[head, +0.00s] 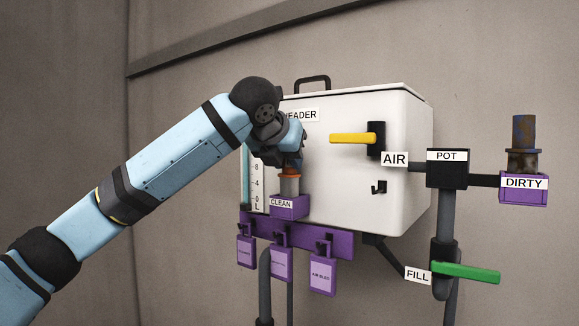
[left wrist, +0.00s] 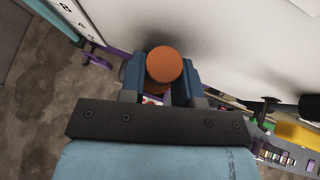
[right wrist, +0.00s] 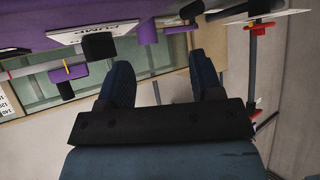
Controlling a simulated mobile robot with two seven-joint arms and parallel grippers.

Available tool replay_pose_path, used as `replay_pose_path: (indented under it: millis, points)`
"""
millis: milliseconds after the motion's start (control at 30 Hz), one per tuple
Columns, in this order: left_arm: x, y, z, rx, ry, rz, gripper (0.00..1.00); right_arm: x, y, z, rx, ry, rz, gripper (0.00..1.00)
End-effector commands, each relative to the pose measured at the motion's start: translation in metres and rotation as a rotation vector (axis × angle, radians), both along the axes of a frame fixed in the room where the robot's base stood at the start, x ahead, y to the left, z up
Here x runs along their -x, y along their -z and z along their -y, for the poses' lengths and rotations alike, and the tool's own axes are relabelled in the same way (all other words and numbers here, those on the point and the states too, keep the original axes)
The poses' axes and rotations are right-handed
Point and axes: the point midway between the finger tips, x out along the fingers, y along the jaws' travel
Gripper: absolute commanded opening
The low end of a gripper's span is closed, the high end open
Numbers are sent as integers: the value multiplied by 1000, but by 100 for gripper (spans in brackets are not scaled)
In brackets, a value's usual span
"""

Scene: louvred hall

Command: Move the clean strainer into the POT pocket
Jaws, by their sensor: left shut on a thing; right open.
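The clean strainer (head: 289,184) stands upright in the purple CLEAN pocket (head: 287,209) on the front of the white header box. My left gripper (head: 288,162) is above the pocket, shut on the strainer's upper part. In the left wrist view the strainer's round orange top (left wrist: 164,64) sits between the blue fingers (left wrist: 164,85). The black POT pocket (head: 447,174) is to the right, on a grey pipe; its inside is hidden. My right gripper (right wrist: 163,85) is open and empty in the right wrist view, and is outside the head view.
A darkened strainer (head: 522,145) stands in the purple DIRTY pocket (head: 524,191) at far right. The white box (head: 350,190) carries a yellow AIR handle (head: 353,138) between CLEAN and POT. A green FILL handle (head: 466,271) is below POT. Purple tags (head: 281,264) hang below CLEAN.

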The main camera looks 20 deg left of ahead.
Motion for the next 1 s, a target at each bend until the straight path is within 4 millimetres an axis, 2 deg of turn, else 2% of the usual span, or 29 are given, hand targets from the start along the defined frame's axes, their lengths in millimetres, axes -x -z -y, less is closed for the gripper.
replay_pose_path:
  millis: [167,800,1000]
  points:
    - [0,-4,0,1,-1,1,0,0,0,0,1,-1,0,60]
    - [0,-78,0,1,-1,1,0,0,0,0,1,-1,-1,60]
    - [0,-88,0,-1,1,0,0,0,0,0,1,-1,-1,60]
